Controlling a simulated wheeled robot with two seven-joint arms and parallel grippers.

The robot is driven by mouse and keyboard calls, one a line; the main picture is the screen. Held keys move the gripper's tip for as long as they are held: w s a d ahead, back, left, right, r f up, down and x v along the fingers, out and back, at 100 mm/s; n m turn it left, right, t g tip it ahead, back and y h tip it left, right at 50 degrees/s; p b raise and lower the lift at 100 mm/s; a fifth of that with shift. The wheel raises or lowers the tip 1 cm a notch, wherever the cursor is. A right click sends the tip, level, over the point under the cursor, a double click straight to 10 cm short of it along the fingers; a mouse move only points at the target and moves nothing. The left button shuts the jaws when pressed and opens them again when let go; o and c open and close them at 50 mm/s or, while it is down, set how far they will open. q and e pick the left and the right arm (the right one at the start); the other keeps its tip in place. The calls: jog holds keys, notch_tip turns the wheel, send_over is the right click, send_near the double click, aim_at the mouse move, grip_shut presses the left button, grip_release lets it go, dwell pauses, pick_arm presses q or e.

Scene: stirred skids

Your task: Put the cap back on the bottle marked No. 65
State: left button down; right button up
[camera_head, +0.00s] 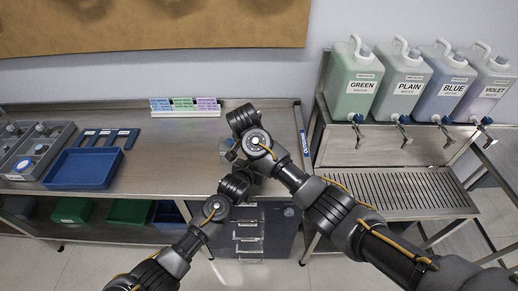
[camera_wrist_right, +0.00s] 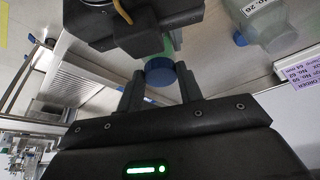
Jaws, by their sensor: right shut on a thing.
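In the right wrist view a blue cap (camera_wrist_right: 160,74) sits between the two fingertips of my right gripper (camera_wrist_right: 160,88), which is shut on it. A greenish piece (camera_wrist_right: 168,46), seemingly a bottle, shows just behind the cap; its label is hidden. Whether cap and bottle touch is unclear. My left gripper (camera_wrist_right: 140,28) is a dark block right beside that piece, its fingers hidden. In the head view both hands meet over the table's right part, hiding cap and bottle. Another bottle, marked No. 26 (camera_wrist_right: 268,22), stands nearby. I cannot read No. 65 anywhere.
A blue tray (camera_head: 85,168), a grey crate (camera_head: 52,157) with bottles and a dark blue rack (camera_head: 108,136) stand at the left. Coloured cards (camera_head: 185,106) stand at the table's back. Large water jugs (camera_head: 353,85) with taps stand right. The table's middle (camera_head: 165,165) is clear.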

jog(key=m, duration=0.2)
jog(key=m+g+h, duration=0.1)
jog(key=m, duration=0.3)
jog(key=shift+w+a+g+h, duration=0.25)
jog(key=shift+a+g+h, duration=0.05)
jog(key=shift+a+h, duration=0.1)
jog(key=shift+d, duration=0.1)
jog(key=o, duration=1)
jog(key=shift+c, duration=0.2)
jog(key=shift+r, duration=0.1)
jog(key=shift+r, duration=2.15)
jog(key=shift+c, duration=0.5)
